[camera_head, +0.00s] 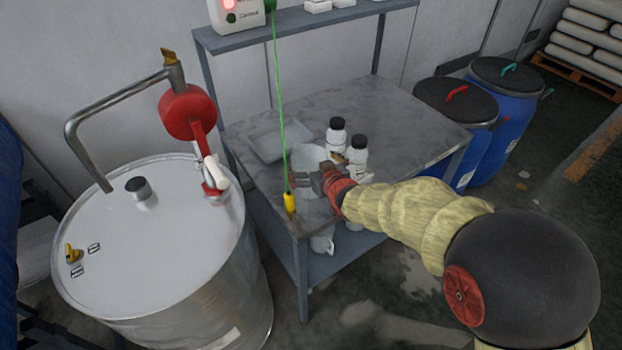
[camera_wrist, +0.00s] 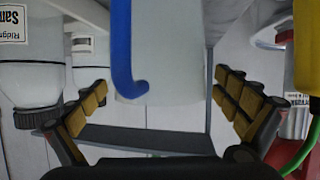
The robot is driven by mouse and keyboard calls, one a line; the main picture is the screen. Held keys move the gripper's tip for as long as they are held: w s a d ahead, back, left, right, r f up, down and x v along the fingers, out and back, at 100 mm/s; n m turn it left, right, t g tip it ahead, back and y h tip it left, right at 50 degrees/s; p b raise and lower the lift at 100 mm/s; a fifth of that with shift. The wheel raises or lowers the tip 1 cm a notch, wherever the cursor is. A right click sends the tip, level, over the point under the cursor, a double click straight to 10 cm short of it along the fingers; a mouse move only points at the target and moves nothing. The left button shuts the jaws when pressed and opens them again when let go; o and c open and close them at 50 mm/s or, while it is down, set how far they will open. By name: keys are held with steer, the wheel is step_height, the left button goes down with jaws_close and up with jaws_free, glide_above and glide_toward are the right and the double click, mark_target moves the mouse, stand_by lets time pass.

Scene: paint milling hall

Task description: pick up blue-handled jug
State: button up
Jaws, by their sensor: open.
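The blue-handled jug is a whitish vessel (camera_wrist: 180,60) in the upper middle of the wrist view. Its blue handle (camera_wrist: 123,50) runs down its near side and hooks at the end. In the head view a white jug body (camera_head: 306,155) shows on the grey table, partly behind my gripper (camera_head: 308,183); no blue handle shows there. My gripper (camera_wrist: 168,105) is open, with its padded fingers spread to the left and right of the jug in the wrist view. Nothing is held. I cannot tell whether the fingers touch the jug.
White black-capped bottles (camera_head: 336,135) stand close beside my gripper; one labelled bottle (camera_wrist: 35,65) is near the left finger. A yellow pendant (camera_head: 290,202) hangs on a green cord (camera_head: 280,90) at the table edge. A steel drum (camera_head: 150,240) stands left. Another jug (camera_head: 322,241) is on the lower shelf.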

steer(key=c, duration=0.3)
steer(key=c, duration=1.1)
steer(key=shift+c, duration=0.7)
